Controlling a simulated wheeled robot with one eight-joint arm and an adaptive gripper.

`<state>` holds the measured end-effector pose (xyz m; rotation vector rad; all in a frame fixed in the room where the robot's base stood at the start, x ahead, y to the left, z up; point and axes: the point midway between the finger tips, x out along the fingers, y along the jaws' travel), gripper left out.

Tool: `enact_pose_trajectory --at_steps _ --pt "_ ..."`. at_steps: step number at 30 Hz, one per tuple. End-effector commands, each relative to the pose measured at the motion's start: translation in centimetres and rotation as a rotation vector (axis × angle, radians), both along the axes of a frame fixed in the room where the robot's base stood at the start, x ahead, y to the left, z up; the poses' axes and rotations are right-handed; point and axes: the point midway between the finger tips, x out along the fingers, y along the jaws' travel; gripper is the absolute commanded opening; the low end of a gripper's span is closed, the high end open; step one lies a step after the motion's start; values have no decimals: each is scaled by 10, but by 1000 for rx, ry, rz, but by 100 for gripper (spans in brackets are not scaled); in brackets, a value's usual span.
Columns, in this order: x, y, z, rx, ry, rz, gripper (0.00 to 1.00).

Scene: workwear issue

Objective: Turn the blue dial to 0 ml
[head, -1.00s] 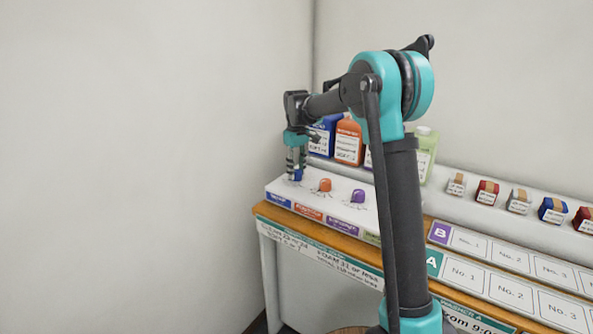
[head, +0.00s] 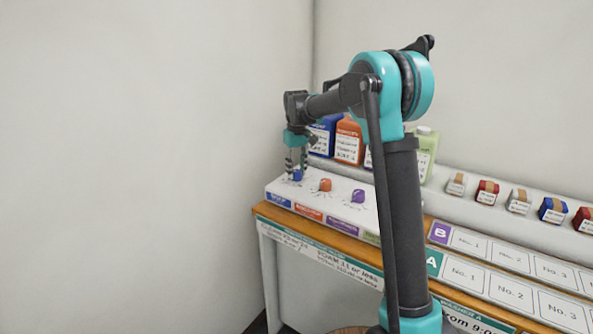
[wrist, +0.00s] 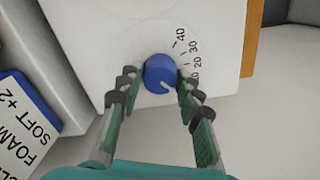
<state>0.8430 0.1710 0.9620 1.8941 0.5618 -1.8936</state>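The blue dial (wrist: 159,74) is a round knob on a white panel; it also shows at the left end of the dial row in the head view (head: 297,175). A pale mark on its face points toward the lower right in the wrist view. Printed numbers 40, 30 and 20 curve along its right side; the lower numbers are partly hidden by a finger. My gripper (wrist: 157,76) is open, with one finger on each side of the dial. A gap shows at the left finger; the right finger is very close to the dial, and I cannot tell whether it touches.
An orange dial (head: 325,185) and a purple dial (head: 358,196) stand to the right on the same panel. A blue bottle (head: 322,134) and an orange bottle (head: 348,141) stand behind. Small boxes line the shelf at right. A wall is close on the left.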

Motion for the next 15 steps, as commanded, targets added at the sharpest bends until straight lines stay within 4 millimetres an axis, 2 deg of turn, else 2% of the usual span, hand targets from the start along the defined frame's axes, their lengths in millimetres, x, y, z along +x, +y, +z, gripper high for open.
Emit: enact_pose_trajectory --at_steps 1,4,15 --pt "0 0 0 0 0 0 42" --pt "0 0 0 0 0 0 55" --pt "0 0 4 0 0 1 55"
